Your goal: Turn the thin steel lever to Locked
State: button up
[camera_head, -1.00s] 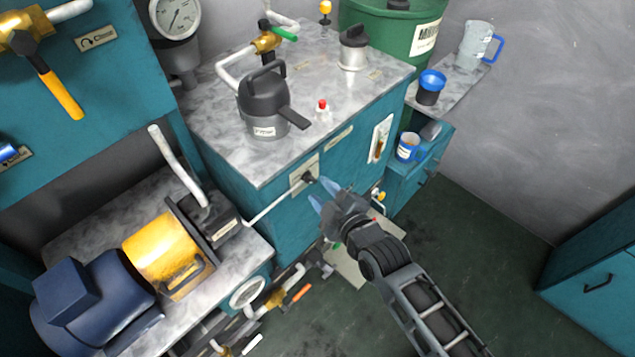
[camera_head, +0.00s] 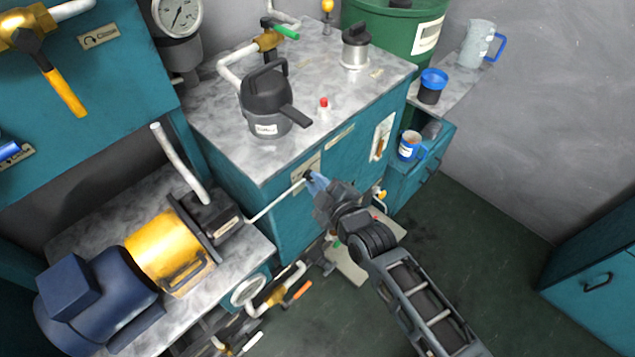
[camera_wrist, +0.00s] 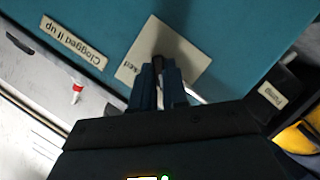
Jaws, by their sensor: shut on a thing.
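The thin steel lever (camera_head: 277,202) is a slim pale rod on the front of the teal cabinet. It slants down and left from a dark hub (camera_head: 307,175) on a pale label plate (camera_head: 304,165). My gripper (camera_head: 314,183) is at the hub end, its jaws shut on the dark piece there. In the wrist view the fingers (camera_wrist: 158,82) close around this dark piece (camera_wrist: 158,64) in front of the plate (camera_wrist: 174,52), which shows partly hidden, upside-down lettering. A short bright stretch of the rod (camera_wrist: 195,96) shows right of the fingers.
A grey kettle (camera_head: 270,100) and a red button (camera_head: 323,103) are on the marble top above. The yellow-and-blue pump motor (camera_head: 170,250) is at lower left, close to the lever's far end. Pipes with valves (camera_head: 270,298) lie below. The floor at right is clear.

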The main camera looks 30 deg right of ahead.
jog(key=shift+f+m+b, duration=0.1)
jog(key=shift+m+b, duration=0.2)
jog(key=shift+b, duration=0.25)
grip_shut()
jog(key=m+g+y+b, duration=0.1)
jog(key=m+y+b, duration=0.1)
jog(key=m+b, duration=0.1)
jog(key=d+m+y+b, duration=0.1)
jog(key=m+y+b, duration=0.2)
jog(key=m, duration=0.1)
jog(key=m+g+y+b, duration=0.1)
jog(key=m+y+b, duration=0.1)
jog(key=m+b, duration=0.1)
jog(key=shift+w+d+m+g+y+b, duration=0.15)
jog(key=shift+m+g+y+b, duration=0.2)
jog(key=shift+m, duration=0.45)
jog(key=o, duration=0.7)
grip_release()
jog(key=v, duration=0.8)
